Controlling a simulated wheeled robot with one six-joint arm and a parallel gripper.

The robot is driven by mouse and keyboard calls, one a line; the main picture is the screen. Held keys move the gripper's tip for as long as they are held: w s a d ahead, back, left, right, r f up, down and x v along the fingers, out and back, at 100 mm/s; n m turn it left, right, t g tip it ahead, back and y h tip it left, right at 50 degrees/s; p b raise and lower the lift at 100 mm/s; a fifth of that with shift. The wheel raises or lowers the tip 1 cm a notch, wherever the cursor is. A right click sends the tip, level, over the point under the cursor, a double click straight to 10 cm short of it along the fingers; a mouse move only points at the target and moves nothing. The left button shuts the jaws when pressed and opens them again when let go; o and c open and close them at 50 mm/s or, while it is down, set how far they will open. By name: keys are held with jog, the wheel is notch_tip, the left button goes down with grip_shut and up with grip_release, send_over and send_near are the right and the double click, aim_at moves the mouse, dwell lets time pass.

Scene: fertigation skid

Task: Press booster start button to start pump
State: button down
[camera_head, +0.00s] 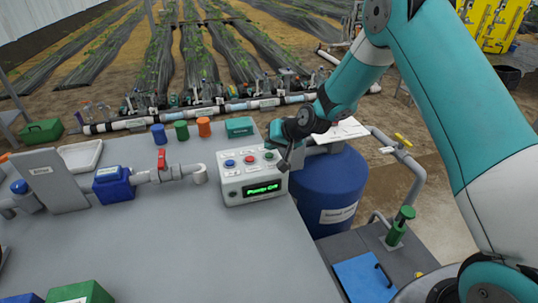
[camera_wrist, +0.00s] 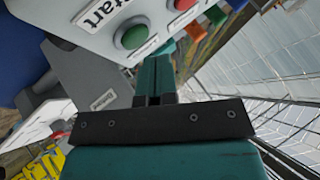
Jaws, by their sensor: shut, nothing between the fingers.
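The control box (camera_head: 235,192) is light grey and stands at the far right edge of the grey table. Its top face has a blue button (camera_head: 230,163), a red button (camera_head: 249,159) and a green button (camera_head: 269,155). Its front display (camera_head: 261,189) reads "Pump Off" in green. In the wrist view, the green button (camera_wrist: 131,36) sits beside a "Start" label (camera_wrist: 100,20), with the red button (camera_wrist: 184,4) farther along. My gripper (camera_head: 284,164) is shut and empty at the box's right side, close to the green button. Its fingertips (camera_wrist: 153,61) appear just short of the button; contact cannot be seen.
A blue drum (camera_head: 325,190) is at the right. The table's front middle is clear.

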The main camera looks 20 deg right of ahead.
aim_at(271, 154)
jog(key=shift+f, duration=0.1)
jog(key=shift+f+b, duration=0.3)
jog(key=shift+b, duration=0.1)
jog(key=shift+f+b, duration=0.3)
jog(key=shift+f, duration=0.1)
dwell(0.7)
jog(key=shift+r, duration=0.1)
jog(key=shift+r+p, duration=0.45)
jog(key=shift+r, duration=0.25)
jog(key=shift+r, duration=0.1)
jog(key=shift+r+p, duration=1.65)
jog(key=shift+r, duration=0.8)
